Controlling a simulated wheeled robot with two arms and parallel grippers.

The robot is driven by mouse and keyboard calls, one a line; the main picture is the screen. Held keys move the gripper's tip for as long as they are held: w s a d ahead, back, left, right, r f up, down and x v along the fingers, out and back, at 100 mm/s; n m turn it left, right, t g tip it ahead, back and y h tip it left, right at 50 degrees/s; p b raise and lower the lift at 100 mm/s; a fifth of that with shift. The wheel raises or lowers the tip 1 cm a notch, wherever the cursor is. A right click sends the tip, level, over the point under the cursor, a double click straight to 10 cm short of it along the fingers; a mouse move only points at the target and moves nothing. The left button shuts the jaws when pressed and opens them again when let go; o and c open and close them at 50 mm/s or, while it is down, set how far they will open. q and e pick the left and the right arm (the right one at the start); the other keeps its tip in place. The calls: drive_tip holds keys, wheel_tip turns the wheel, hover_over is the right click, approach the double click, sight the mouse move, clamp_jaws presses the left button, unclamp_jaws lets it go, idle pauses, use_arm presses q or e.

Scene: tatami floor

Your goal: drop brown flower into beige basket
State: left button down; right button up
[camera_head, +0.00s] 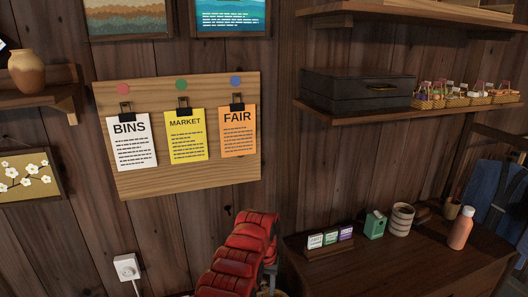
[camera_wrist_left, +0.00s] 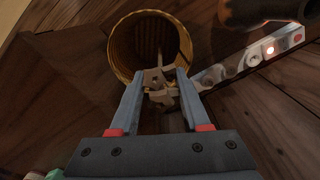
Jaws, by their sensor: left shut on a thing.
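The brown flower (camera_wrist_left: 160,76) is pinched between the fingertips of my left gripper (camera_wrist_left: 160,92) in the left wrist view. The round, woven yellowish-beige basket (camera_wrist_left: 121,44) lies just beyond the fingertips, with its open mouth facing the camera. The flower overlaps the lower part of the mouth; I cannot tell whether it is inside or above the rim. In the head view my red left arm reaches down at bottom centre, with the left gripper (camera_head: 269,279) partly hidden behind it. My right gripper is not in view.
A white power strip (camera_wrist_left: 250,61) and a dark rounded object (camera_wrist_left: 262,10) lie right of the basket. A wooden cabinet (camera_head: 400,262) with an orange bottle (camera_head: 461,228), a striped cup (camera_head: 400,219) and a green box (camera_head: 375,224) stands at right. A noticeboard (camera_head: 190,188) hangs on the wall.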

use_arm(q)
drive_tip(key=shift+c, duration=1.5)
unclamp_jaws()
drive_tip(key=shift+w, duration=0.1)
drive_tip(key=shift+r, duration=0.1)
